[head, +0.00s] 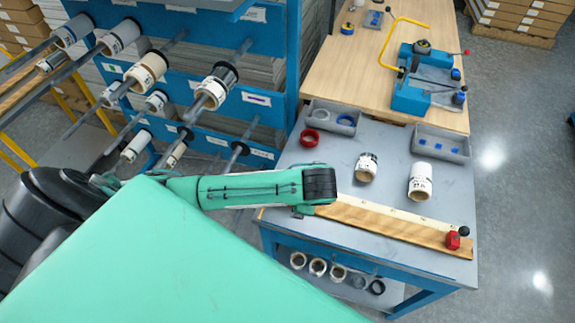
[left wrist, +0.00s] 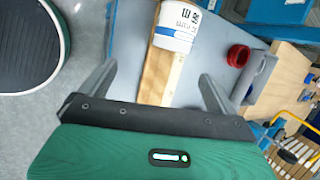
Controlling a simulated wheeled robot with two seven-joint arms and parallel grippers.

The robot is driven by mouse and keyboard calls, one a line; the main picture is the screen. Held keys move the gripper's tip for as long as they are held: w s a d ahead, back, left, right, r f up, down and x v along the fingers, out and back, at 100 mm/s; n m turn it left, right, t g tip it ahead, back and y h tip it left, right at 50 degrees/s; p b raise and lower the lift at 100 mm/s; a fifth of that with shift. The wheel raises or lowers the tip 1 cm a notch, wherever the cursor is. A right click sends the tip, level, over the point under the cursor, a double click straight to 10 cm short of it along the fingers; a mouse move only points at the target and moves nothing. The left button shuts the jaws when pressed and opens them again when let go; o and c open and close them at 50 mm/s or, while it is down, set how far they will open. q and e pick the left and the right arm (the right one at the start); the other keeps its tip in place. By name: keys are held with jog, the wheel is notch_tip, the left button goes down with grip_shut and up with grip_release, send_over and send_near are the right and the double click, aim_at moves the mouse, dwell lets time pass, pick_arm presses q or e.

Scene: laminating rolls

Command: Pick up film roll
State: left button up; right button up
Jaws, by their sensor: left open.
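My left gripper (head: 300,211) is over the table's left front, left of both rolls, mostly hidden under my wrist. In the left wrist view, my left gripper (left wrist: 158,70) is open and empty. A white roll with a blue band (left wrist: 178,28) lies beyond the fingertips, partly cut off by the top edge. I cannot match it to a roll in the head view.
A wooden strip (head: 395,222) with a red block (head: 453,240) lies along the table's front. A red ring (head: 309,138) and grey trays (head: 442,144) stand at the back. A blue rack (head: 262,75) holds several rolls on pegs. A wooden bench (head: 350,80) adjoins behind.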

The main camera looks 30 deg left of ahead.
pick_arm(q)
jog(key=shift+m+y, duration=0.3)
jog(key=shift+y, duration=0.3)
jog(key=w+a+f, duration=0.1)
jog(key=a+f, duration=0.1)
jog(key=w+a+f+p, duration=0.1)
jog(key=a+f, duration=0.1)
jog(key=w+a+f+p, duration=0.1)
jog(key=a, duration=0.1)
jog(key=shift+w+f, duration=0.15)
jog(key=shift+f, duration=0.25)
jog(key=shift+w+a+f+p, duration=0.1)
jog(key=shift+w+f+p, duration=0.05)
jog(key=shift+f+p, duration=0.2)
jog(key=p+x, duration=0.1)
jog(key=x, duration=0.2)
jog(key=shift+w+f, duration=0.1)
jog(key=shift+f, duration=0.05)
jog(key=shift+w+a+f, duration=0.1)
jog(key=shift+w+f, duration=0.05)
jog(key=shift+f, duration=0.45)
pick_arm(e)
jog(key=r, duration=0.4)
jog(key=shift+d+r, duration=0.1)
jog(key=shift+d, duration=0.2)
